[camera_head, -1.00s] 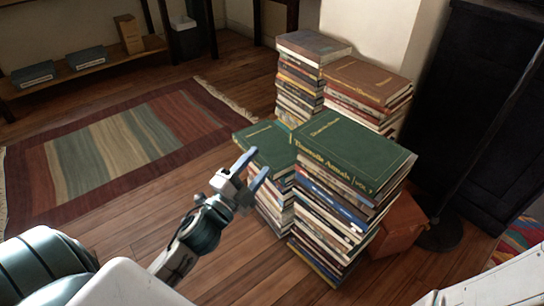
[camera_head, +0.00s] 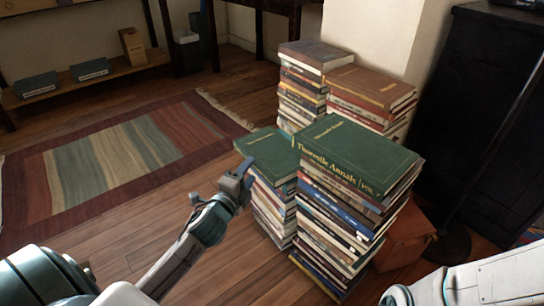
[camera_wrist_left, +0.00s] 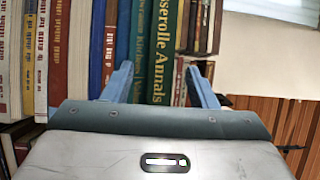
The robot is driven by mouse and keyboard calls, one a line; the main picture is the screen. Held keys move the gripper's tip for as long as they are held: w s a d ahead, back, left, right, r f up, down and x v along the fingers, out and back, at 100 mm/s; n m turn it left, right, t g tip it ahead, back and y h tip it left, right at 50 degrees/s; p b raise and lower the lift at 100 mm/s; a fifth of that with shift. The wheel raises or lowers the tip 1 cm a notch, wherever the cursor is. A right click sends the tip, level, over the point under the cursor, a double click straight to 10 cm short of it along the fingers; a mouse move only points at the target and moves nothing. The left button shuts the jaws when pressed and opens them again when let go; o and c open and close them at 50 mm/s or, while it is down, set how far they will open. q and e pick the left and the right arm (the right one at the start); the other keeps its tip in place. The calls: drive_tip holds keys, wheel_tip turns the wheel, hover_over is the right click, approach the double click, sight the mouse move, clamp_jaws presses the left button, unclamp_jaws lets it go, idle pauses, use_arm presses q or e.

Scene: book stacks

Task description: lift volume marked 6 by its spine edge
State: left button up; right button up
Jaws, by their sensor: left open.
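A green volume (camera_head: 268,154) lies flat on top of the shorter front-left stack; its number cannot be read. A larger green volume (camera_head: 355,153) with gold "Annals" and "VOL" lettering tops the taller front stack; its digit is unclear. My left gripper (camera_head: 246,174) is open and empty at the left side of the shorter stack, near its top. In the left wrist view, a green spine lettered "Casserole Annals" (camera_wrist_left: 162,45) shows between the spread fingers; its lower end is hidden behind the gripper body. I cannot tell whether the fingers touch any book. My right gripper is out of view.
A brown box (camera_head: 405,242) sits right of the taller stack, near a dark cabinet (camera_head: 490,110). Bare floor and a striped rug (camera_head: 125,150) lie left.

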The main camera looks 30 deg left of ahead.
sight(254, 166)
use_arm(q)
drive_tip(key=w+b, duration=0.1)
drive_tip(key=w, duration=0.2)
drive_tip(key=shift+w+f+b, duration=0.1)
drive_tip(key=shift+w+b, duration=0.1)
drive_tip(key=shift+b, duration=0.15)
drive_tip(key=shift+w, duration=0.3)
drive_tip(key=shift+r, duration=0.2)
clamp_jaws()
